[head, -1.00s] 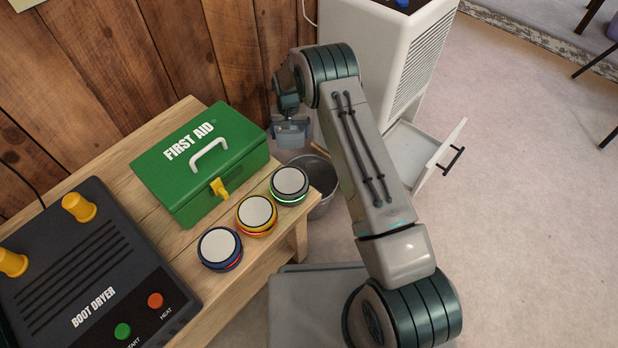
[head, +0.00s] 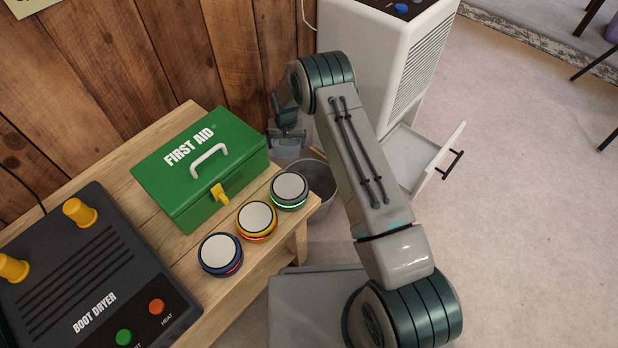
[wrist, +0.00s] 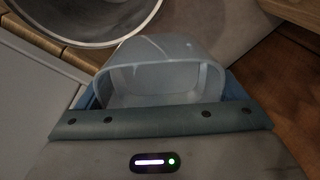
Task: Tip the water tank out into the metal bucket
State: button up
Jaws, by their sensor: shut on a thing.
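My gripper (head: 287,134) is shut on the water tank (head: 287,149), a pale translucent box, beyond the corner of the wooden bench. In the wrist view the tank (wrist: 160,78) sits between the blue fingers of my gripper (wrist: 162,98). The metal bucket (head: 320,185) stands on the floor past the bench end, partly hidden by the bench and my arm. The tank is close to the bucket's far left side in the head view. The bucket (wrist: 125,38) also shows at the wrist view's upper left. I cannot tell the tank's exact tilt or whether water is in it.
A white dehumidifier (head: 365,60) stands behind my arm, with its drawer (head: 425,165) pulled out. The bench (head: 165,112) holds a green first aid box (head: 200,165), several round buttons and a boot dryer (head: 90,270). A wooden wall is close behind. Floor at right is clear.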

aim_at(293, 148)
jog(key=s+t+p, duration=0.1)
jog(key=s+d+r+t+y+p, duration=0.1)
jog(key=shift+r+p, duration=0.25)
jog(key=shift+p, duration=0.05)
jog(key=shift+s+d+f+t+y, duration=0.1)
jog(key=shift+d+f+t+y, duration=0.05)
jog(key=shift+f+t+y, duration=0.2)
jog(key=shift+s+d+f+t+y, duration=0.2)
jog(key=shift+s+t+y, duration=0.1)
jog(key=shift+t, duration=0.25)
jog(key=shift+s+d+r+t, duration=0.15)
jog(key=shift+s+t, duration=0.15)
jog(key=shift+t, duration=0.1)
jog(key=shift+s+d+r+t+y, duration=0.15)
jog(key=shift+s+d+t+y, duration=0.1)
jog(key=shift+s+t+y, duration=0.25)
jog(key=shift+s+d+f+t+y+b, duration=0.2)
jog(key=shift+f+t+y+b, duration=0.2)
jog(key=shift+t+b, duration=0.3)
jog(key=shift+r+t+y+b, duration=0.3)
jog(key=shift+r+t+y, duration=0.15)
jog(key=shift+t, duration=0.35)
jog(key=shift+a, duration=0.1)
